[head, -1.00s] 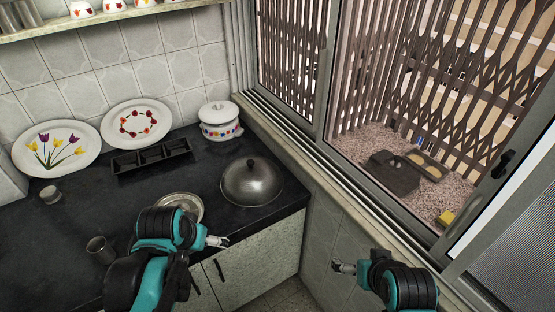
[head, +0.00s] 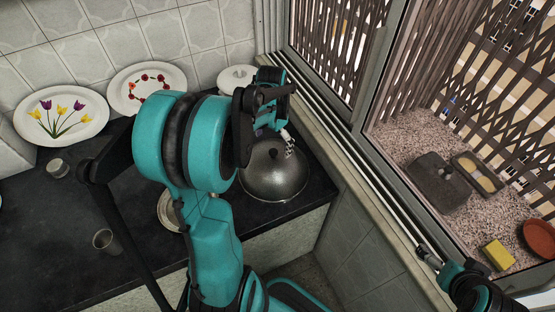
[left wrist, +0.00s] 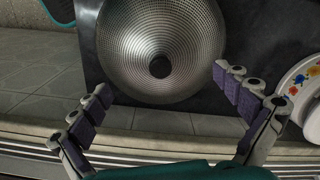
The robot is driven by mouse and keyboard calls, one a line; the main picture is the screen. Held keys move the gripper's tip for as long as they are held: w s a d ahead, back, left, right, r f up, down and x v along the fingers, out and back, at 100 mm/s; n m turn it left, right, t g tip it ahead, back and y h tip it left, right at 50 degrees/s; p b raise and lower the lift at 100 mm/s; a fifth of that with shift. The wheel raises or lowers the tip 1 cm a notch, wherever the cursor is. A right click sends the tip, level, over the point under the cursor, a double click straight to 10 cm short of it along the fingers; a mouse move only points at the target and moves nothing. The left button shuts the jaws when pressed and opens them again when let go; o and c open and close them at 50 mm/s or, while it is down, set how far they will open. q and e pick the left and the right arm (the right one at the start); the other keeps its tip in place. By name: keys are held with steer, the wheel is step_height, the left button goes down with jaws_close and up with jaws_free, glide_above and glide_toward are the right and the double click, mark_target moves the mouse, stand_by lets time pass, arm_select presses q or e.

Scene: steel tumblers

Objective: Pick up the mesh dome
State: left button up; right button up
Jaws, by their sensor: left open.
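The mesh dome (head: 276,178) is a grey metal dome with a dark knob on top. It sits on the dark counter near the front right corner, by the window. My left gripper (head: 288,142) is at the dome's far upper side in the head view, and my arm covers part of the view there. In the left wrist view the dome (left wrist: 150,35) lies in front of the open, empty left gripper (left wrist: 162,82). Its knob falls between the fingers, which look apart from the dome. My right gripper (head: 428,257) is at the lower right; its fingers are too small to judge.
A white lidded pot (head: 236,77) stands behind the dome, partly hidden by my arm. It also shows at the right in the left wrist view (left wrist: 308,85). A metal dish (head: 168,210) and a steel tumbler (head: 106,241) are to the left. The window frame borders the right.

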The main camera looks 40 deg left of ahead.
mark_target(273, 152)
arm_select(q)
step_height(273, 152, down, 5)
steer(key=shift+w+r+b, duration=0.1)
steer(key=shift+b, duration=0.95)
arm_select(e)
step_height(273, 152, down, 2)
steer(key=shift+w+a+f, duration=0.1)
steer(key=shift+f, duration=0.1)
arm_select(q)
steer(key=c, duration=1.2)
steer(key=shift+d+r, duration=0.1)
steer(key=shift+d, duration=0.05)
jaws_close()
arm_select(e)
steer(key=shift+d, duration=0.2)
arm_select(q)
steer(key=shift+s, duration=0.2)
arm_select(e)
steer(key=shift+s+a, duration=0.1)
steer(key=shift+s, duration=0.1)
